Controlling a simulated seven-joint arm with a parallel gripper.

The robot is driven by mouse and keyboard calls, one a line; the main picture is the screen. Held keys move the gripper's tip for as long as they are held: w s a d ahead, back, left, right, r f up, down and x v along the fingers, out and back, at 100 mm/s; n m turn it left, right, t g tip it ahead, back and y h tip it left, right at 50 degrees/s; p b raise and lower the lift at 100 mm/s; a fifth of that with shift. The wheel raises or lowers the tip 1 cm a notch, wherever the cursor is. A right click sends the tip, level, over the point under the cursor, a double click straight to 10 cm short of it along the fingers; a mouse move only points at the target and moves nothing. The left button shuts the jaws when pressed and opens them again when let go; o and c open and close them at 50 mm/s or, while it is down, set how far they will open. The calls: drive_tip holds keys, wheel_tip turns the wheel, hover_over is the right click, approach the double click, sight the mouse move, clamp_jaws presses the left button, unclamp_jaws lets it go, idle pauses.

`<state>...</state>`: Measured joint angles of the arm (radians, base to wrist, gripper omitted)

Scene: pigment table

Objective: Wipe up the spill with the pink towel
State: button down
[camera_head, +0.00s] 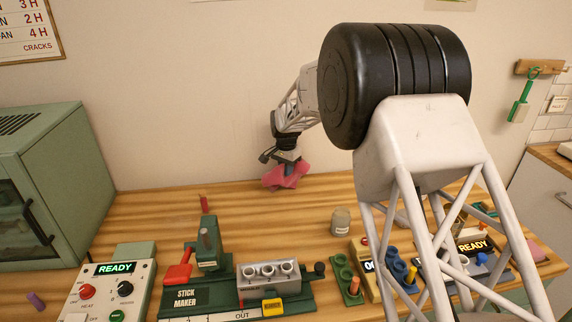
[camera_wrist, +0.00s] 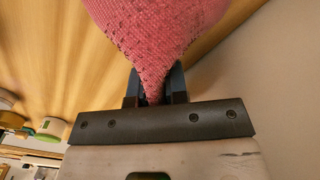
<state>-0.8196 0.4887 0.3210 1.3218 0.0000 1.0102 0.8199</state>
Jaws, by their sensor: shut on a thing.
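The pink towel (camera_head: 287,176) is bunched in my gripper (camera_head: 286,163) near the back edge of the wooden table, by the wall. In the wrist view the towel (camera_wrist: 158,35) is pinched between the two dark fingers of my gripper (camera_wrist: 156,88) and spreads out beyond them. Small dark specks show on its cloth. My gripper is shut on the towel. I cannot tell whether the towel touches the table. No spill is clearly visible; my arm hides part of the right side of the table.
A green stick maker (camera_head: 212,294) stands at the front middle. A control box reading READY (camera_head: 115,288) and a green oven (camera_head: 38,185) are at the left. A small jar (camera_head: 341,221) stands right of centre. The table's back middle has free room.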

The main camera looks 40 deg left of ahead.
sight(286, 189)
drive_tip(key=shift+f, duration=2.2)
drive_tip(key=shift+c, duration=1.4)
unclamp_jaws()
drive_tip(key=shift+f, duration=0.2)
drive_tip(key=shift+f, duration=0.9)
drive_tip(key=c, duration=1.6)
drive_tip(key=shift+r, duration=0.3)
drive_tip(key=shift+r, duration=0.35)
